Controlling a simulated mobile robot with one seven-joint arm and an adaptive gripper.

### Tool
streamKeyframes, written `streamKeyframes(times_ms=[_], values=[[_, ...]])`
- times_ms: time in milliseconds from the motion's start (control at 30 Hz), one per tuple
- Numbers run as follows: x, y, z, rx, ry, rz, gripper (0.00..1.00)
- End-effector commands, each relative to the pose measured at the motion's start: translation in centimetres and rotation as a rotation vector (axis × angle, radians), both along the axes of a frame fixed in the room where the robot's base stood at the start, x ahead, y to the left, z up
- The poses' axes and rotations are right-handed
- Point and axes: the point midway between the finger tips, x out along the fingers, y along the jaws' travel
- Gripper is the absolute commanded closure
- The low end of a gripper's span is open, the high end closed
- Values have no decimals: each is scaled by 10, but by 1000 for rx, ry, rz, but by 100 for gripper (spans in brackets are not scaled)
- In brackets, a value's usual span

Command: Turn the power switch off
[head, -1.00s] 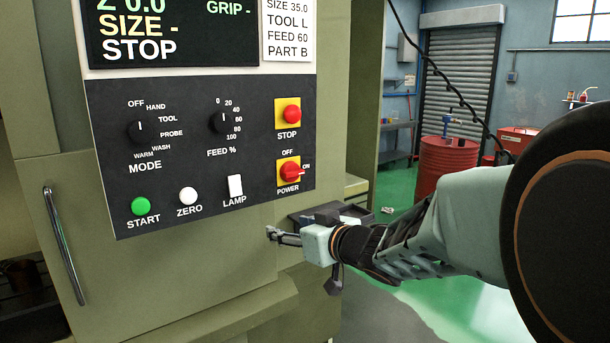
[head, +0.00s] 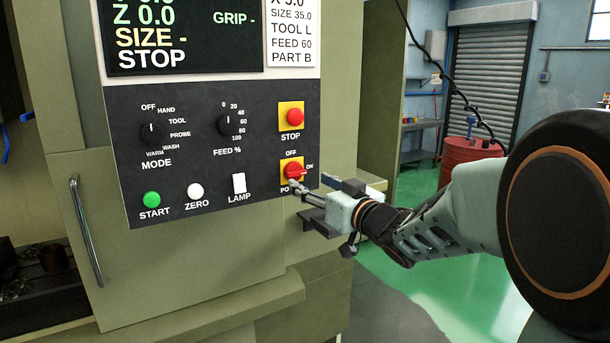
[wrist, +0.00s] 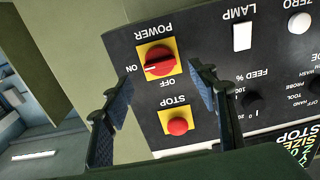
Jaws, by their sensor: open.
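The power switch (head: 293,172) is a red rotary knob on a yellow plate at the lower right of the dark control panel (head: 215,155). Its pointer is turned toward ON, with OFF marked above it in the head view. It also shows in the wrist view (wrist: 159,61), which is upside down, with the white mark toward ON. My gripper (head: 297,187) is just below the switch in the head view and partly covers the POWER label. In the wrist view my gripper (wrist: 160,90) is open, its fingers apart on either side of the switch's column and nothing between them.
The red STOP button (head: 295,117) on its yellow plate is directly above the switch. The white LAMP rocker (head: 239,183) is to its left. A door handle (head: 86,232) is at lower left.

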Motion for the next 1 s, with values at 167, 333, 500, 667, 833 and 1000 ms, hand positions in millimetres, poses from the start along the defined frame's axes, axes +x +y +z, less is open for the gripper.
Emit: streamKeyframes(times_ms=[167, 333, 500, 667, 833, 1000], values=[[28, 19, 0, -1, 2, 1, 46], [47, 31, 0, 0, 2, -1, 46], [56, 38, 0, -1, 1, -1, 46], [58, 39, 0, -1, 0, -2, 46], [58, 39, 0, -1, 0, -2, 48], [58, 39, 0, -1, 0, -2, 66]])
